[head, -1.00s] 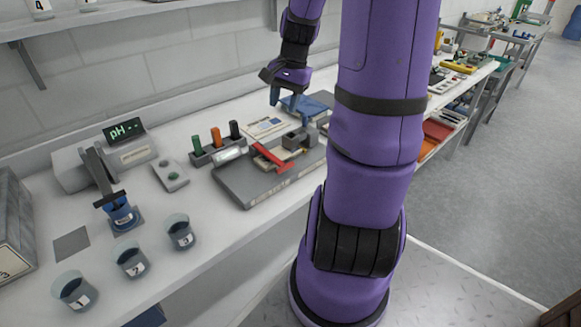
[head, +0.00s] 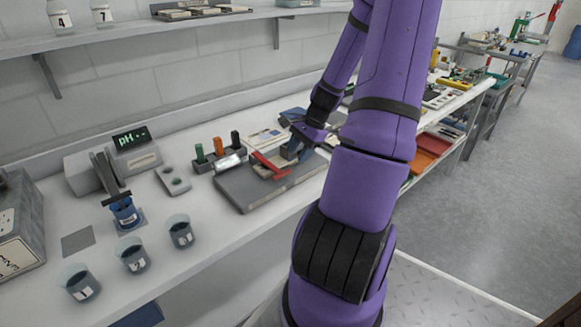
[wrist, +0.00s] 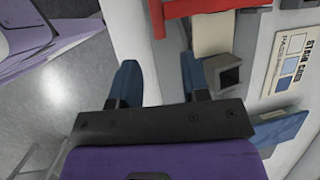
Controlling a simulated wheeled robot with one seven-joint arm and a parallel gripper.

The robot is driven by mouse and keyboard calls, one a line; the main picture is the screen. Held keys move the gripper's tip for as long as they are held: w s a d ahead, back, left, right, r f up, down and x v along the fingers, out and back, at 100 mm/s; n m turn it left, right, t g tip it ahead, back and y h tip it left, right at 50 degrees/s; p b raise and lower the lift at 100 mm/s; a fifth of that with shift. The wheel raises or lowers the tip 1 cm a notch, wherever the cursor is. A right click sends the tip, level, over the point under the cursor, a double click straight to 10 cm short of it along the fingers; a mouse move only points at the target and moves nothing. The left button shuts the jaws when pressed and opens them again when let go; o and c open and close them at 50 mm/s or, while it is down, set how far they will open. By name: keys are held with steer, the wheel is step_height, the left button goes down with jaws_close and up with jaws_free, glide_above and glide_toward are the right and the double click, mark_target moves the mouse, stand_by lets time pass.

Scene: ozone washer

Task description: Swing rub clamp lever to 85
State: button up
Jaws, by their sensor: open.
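The red clamp lever (head: 270,165) lies across the grey base plate (head: 238,192) of the rub fixture on the bench. In the wrist view the red lever (wrist: 215,8) shows at the top, with a pale strip (wrist: 213,35) and a grey hollow block (wrist: 224,75) below it. My gripper (head: 297,150) is low over the fixture, close to the lever's right side. In the wrist view my gripper (wrist: 158,75) has its two blue fingers apart with nothing between them. The lever is beyond the fingertips. Contact with the block beside the right finger cannot be told.
A rack of green, orange and black pieces (head: 212,158) stands behind the plate. A pH meter (head: 132,138), a blue cup (head: 125,212) and several labelled beakers (head: 133,255) stand to the left. A printed card (wrist: 292,62) and a blue pad (wrist: 285,128) lie near the block.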

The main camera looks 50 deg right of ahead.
mark_target(268, 164)
steer(key=shift+x, duration=2.95)
jaws_close()
